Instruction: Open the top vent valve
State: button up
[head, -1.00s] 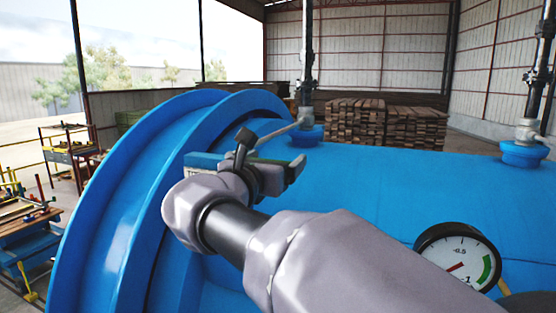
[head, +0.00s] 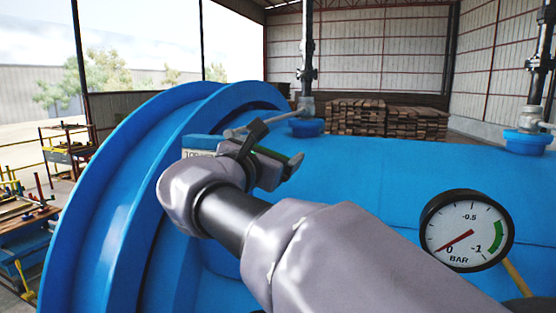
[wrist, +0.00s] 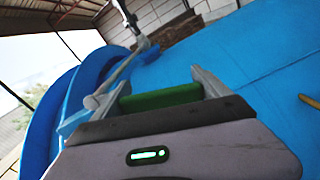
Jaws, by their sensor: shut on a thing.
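The top vent valve (head: 306,104) stands on an upright pipe on the blue vessel. Its grey lever (head: 262,123) points left and slightly down; it also shows in the wrist view (wrist: 122,74), with a round end left of my gripper. My gripper (head: 290,165) is in front of the lever in the head view.
The blue vessel (head: 370,180) fills the middle, with a raised flange (head: 115,200) at the left. A pressure gauge (head: 467,234) stands at the right, its needle near 0. A second upright pipe (head: 530,115) is at the far right. Stacked planks (head: 385,120) lie behind.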

jog(key=w+a+f+m+b, duration=0.1)
jog(key=a+f+m+b, duration=0.3)
jog(key=f+m+b, duration=0.2)
jog(key=shift+w+m+b, duration=0.25)
jog(key=shift+m+b, duration=1.05)
jog(key=shift+b, duration=0.3)
jog(key=shift+a+f, duration=0.1)
jog(key=shift+a, duration=0.05)
jog(key=o, duration=1.8)
jog(key=shift+s+d, duration=0.1)
jog(key=shift+d, duration=0.1)
